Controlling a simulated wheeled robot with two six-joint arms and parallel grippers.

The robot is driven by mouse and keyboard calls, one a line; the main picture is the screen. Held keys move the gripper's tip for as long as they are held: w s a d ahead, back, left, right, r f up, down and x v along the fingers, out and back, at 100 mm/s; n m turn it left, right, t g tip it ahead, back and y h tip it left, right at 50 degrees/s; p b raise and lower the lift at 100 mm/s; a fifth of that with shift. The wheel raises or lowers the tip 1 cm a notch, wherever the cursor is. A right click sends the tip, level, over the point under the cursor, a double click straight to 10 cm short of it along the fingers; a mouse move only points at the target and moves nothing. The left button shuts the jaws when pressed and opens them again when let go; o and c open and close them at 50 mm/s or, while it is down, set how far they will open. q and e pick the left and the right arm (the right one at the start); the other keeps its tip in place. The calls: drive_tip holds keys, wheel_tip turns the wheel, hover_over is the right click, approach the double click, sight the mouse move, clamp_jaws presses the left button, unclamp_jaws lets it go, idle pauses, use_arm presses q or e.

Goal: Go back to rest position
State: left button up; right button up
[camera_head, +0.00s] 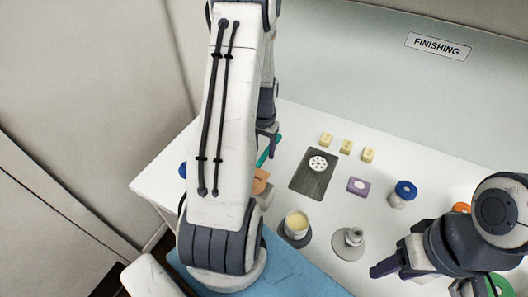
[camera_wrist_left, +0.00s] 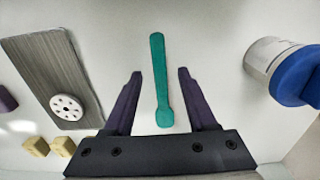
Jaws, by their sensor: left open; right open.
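My left gripper (camera_head: 268,132) is at the far left part of the white table, partly hidden by its own arm. In the left wrist view its two fingers (camera_wrist_left: 160,75) are apart. A teal spatula (camera_wrist_left: 159,85) lies on the table and shows between them, with no finger touching it in that view. The spatula also shows in the head view (camera_head: 274,143), partly covered by the arm. My right gripper (camera_head: 378,268) is at the front right, low over the table, open with nothing seen in it; its tips are partly hard to make out.
A dark grey plate (camera_head: 313,183) bears a white holed disc (camera_head: 318,163). Around it are several yellow blocks (camera_head: 346,147), a purple block (camera_head: 359,186), a blue-lidded jar (camera_head: 403,192), a cream-filled cup (camera_head: 296,225) and a grey stand (camera_head: 348,243).

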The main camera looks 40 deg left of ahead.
use_arm(q)
wheel_tip(320, 180, up, 9)
drive_tip(key=b, duration=0.1)
drive_tip(key=d+r+m, duration=0.3)
drive_tip(key=d+r, duration=0.1)
drive_tip(key=d, duration=0.8)
drive_tip(key=s+d+r+m, duration=0.2)
drive_tip(key=s+d, duration=0.1)
drive_tip(key=d, duration=0.7)
drive_tip(key=s+d+r+m, duration=0.1)
drive_tip(key=s+d+m, duration=0.1)
drive_tip(key=s+d, duration=0.3)
drive_tip(key=s+d+r+m+h, duration=0.1)
drive_tip(key=s+d+m, duration=0.2)
drive_tip(key=s+d, duration=0.3)
drive_tip(key=s, duration=0.4)
drive_tip(key=shift+d+r, duration=0.15)
drive_tip(key=shift+r, duration=0.15)
drive_tip(key=shift+w, duration=0.1)
